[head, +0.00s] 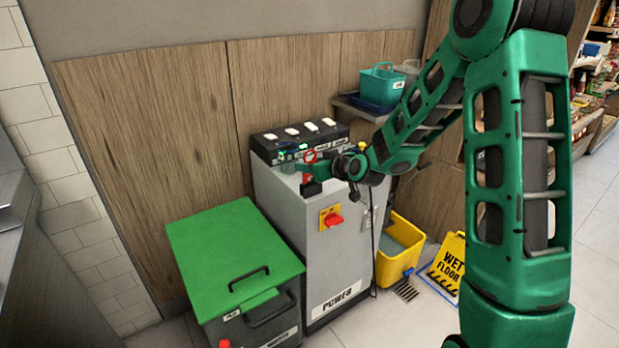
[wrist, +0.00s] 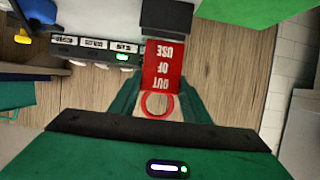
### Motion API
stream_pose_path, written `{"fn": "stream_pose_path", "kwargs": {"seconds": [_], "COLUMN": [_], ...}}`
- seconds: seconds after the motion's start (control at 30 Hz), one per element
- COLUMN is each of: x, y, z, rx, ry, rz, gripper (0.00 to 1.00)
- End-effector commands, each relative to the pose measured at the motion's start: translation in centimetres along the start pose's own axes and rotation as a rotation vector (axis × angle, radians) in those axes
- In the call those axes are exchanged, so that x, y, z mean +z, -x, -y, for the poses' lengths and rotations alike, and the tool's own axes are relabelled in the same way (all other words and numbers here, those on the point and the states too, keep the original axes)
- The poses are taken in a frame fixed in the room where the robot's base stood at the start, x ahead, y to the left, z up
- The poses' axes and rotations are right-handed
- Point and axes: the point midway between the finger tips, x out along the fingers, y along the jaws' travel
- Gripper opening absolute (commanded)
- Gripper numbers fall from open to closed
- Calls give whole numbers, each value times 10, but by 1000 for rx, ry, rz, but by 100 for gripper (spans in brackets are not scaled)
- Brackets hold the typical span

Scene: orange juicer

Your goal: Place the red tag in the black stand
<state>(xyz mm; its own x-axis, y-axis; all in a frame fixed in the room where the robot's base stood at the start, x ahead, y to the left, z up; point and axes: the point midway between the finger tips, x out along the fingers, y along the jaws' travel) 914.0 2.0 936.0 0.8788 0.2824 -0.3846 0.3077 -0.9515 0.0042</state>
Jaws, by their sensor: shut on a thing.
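The red tag (wrist: 163,68) reads "OUT OF USE" upside down in the wrist view and has a red ring (wrist: 157,104) at one end. My gripper (wrist: 160,100) is shut on the tag near the ring, with a green finger on either side. The black stand (wrist: 166,18) lies just beyond the tag's far end in the wrist view. In the head view the tag (head: 307,177) hangs upright, ring up, right above the black stand (head: 311,188) on the grey cabinet's top. I cannot tell whether the tag's lower end is in the stand or just over it.
The grey cabinet (head: 300,240) has a red knob on a yellow plate (head: 331,218). A black switch strip (head: 300,140) stands along its back. A green-lidded bin (head: 235,255) is at left, a yellow bucket (head: 400,250) and wet-floor sign (head: 448,262) at right.

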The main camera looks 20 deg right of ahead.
Motion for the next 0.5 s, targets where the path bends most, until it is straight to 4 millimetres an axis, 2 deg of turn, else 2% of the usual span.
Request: {"fn": "stream_pose_path", "kwargs": {"seconds": [0.23, 0.5], "x": [9, 38], "y": [-9, -21], "z": [-6, -4], "rx": [0, -1], "ry": [-1, -1], "rz": [1, 1], "gripper": [22, 22]}}
